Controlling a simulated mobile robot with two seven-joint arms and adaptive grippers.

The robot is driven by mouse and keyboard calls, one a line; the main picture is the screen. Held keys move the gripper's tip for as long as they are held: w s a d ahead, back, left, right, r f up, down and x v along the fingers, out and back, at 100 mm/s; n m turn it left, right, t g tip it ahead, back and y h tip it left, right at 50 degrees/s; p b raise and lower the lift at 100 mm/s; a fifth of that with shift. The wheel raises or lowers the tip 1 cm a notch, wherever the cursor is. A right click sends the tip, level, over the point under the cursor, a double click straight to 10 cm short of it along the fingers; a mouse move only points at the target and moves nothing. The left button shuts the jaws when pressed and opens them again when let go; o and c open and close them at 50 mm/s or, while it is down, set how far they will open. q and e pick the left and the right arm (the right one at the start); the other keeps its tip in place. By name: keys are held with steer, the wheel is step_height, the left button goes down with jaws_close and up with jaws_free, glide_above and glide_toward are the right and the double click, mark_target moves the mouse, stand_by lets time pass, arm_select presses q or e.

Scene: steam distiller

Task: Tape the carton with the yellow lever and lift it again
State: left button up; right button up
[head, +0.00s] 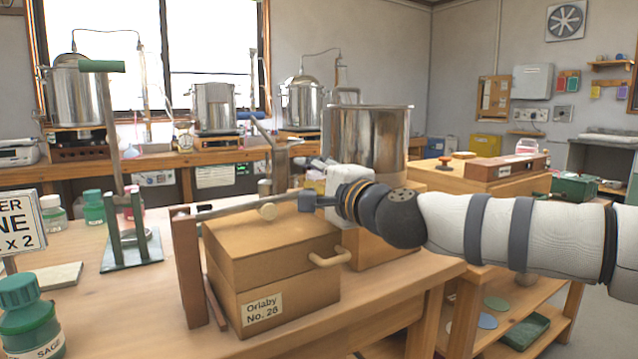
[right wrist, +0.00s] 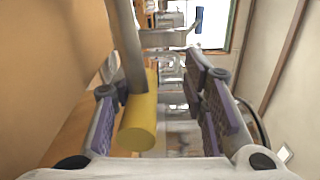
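The tan carton (head: 275,270), labelled "Orlaby No. 26", stands on the wooden bench with a pale handle on its right side. A grey metal lever bar (head: 235,207) runs over its top from a wooden post at its left. A pale yellowish roller or grip shows on the bar near the carton's top. My right gripper (head: 308,201) is just right of that, at carton-top height. In the right wrist view, the lever's yellow cylinder (right wrist: 138,125) lies between the parted fingers, nearer the left one; I cannot tell whether it touches. My left gripper is not in view.
A large steel pot (head: 365,140) stands behind my right gripper. A green-topped lever stand (head: 131,245) is left of the carton, with a sign and green-capped jars (head: 28,315) near the left edge. The bench front right of the carton is clear.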

steer(key=v, duration=1.1)
steer(key=shift+s+d, duration=0.25)
